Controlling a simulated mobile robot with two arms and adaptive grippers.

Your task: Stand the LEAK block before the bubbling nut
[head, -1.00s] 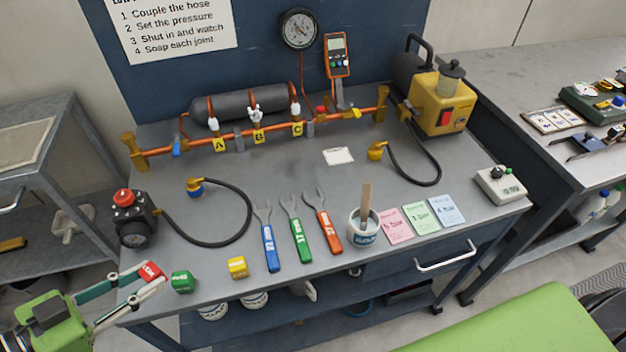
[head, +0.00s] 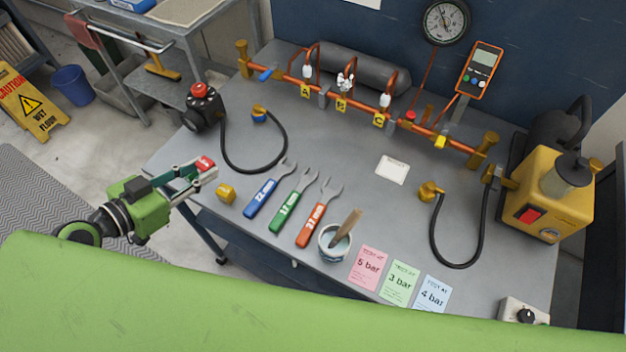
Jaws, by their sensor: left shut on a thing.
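My left gripper (head: 194,177) is shut on a red block (head: 205,163) with white lettering too small to read. The copper pipe with joints tagged A (head: 306,90), B (head: 341,104) and C (head: 378,120) runs along the back of the bench. White lumpy stuff like foam (head: 346,80) shows at joint B. Smoother white pieces stand at A and C. The green block is not clearly visible, perhaps hidden by the gripper. My right gripper is not in view.
Blue, green and red wrenches (head: 311,224), a pot with a brush (head: 333,243) and pressure cards (head: 369,267) lie along the front. A black hose (head: 225,150) curves at the left. A white card (head: 393,168) lies mid-bench. Bare bench lies between wrenches and pipe.

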